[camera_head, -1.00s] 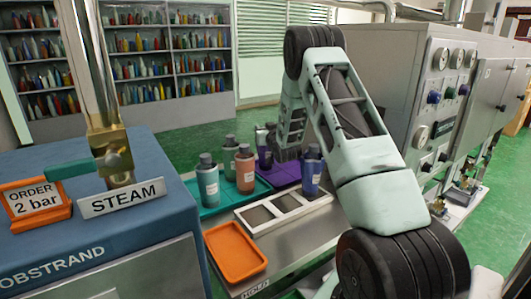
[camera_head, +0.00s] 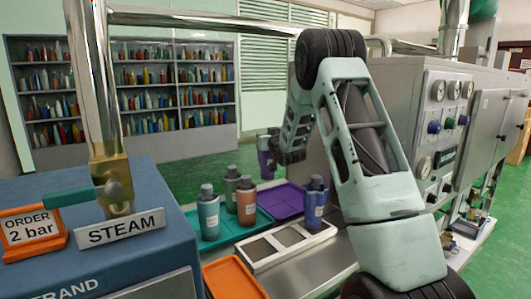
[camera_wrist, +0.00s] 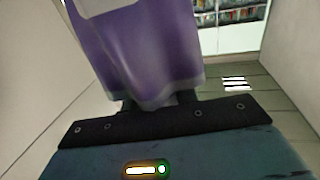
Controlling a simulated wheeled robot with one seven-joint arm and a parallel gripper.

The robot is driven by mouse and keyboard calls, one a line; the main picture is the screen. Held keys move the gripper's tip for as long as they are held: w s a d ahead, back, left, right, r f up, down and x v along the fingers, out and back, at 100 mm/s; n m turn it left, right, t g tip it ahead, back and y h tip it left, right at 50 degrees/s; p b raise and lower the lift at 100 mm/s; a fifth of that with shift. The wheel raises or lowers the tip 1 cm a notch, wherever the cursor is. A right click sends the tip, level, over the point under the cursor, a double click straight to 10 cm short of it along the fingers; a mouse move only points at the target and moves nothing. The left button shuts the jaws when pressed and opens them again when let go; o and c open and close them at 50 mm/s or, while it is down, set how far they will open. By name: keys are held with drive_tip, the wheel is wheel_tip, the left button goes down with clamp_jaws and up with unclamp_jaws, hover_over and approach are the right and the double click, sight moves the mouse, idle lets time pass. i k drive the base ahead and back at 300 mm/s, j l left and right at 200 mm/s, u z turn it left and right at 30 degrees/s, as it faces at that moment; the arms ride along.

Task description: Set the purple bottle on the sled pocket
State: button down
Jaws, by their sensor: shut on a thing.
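The purple bottle (camera_head: 264,160) is held upright by my gripper (camera_head: 273,148), above the far side of the purple tray and clear of it. My gripper is shut on the bottle. In the wrist view the purple bottle (camera_wrist: 150,60) fills the top middle, between the dark fingers; its top is out of frame. A white frame with dark square pockets (camera_head: 273,243), which looks like the sled, lies in front of the trays. Its two left pockets are empty. A blue bottle (camera_head: 314,207) stands at its right end.
The purple tray (camera_head: 282,207) looks empty. The teal tray (camera_head: 212,246) holds several bottles, including a teal one (camera_head: 208,217) and a reddish one (camera_head: 246,205). An orange tray (camera_head: 232,278) lies in front. The steam cabinet (camera_head: 160,245) is left; a gauge panel (camera_head: 447,120) stands right.

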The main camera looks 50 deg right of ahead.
sight(260, 249)
drive_tip(key=k+j, duration=0.5)
drive_tip(key=k, duration=0.15)
drive_tip(key=k+j, duration=0.5)
drive_tip(key=k, duration=0.2)
